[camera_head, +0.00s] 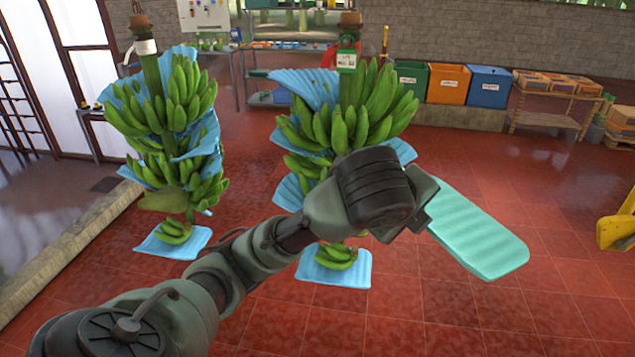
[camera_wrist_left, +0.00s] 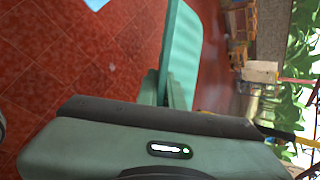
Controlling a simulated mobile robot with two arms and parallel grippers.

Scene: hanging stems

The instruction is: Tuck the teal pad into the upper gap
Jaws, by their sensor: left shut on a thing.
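The teal pad (camera_head: 478,232) is a flat ribbed slab with rounded corners. My left gripper (camera_head: 428,215) is shut on its near end, and the pad points out to the lower right over the red floor. The pad also shows in the left wrist view (camera_wrist_left: 180,45), standing out from the jaws. The nearer banana stem (camera_head: 358,120) hangs at the centre with blue sheets between its hands of green bananas. My left arm crosses in front of its middle and hides part of it, including some gaps. The pad is apart from the stem, to its right. My right gripper is not in view.
A second banana stem (camera_head: 172,120) with blue sheets hangs at the left. Green, orange and blue bins (camera_head: 490,86) stand along the back wall. A wooden rack (camera_head: 550,105) stands at the right.

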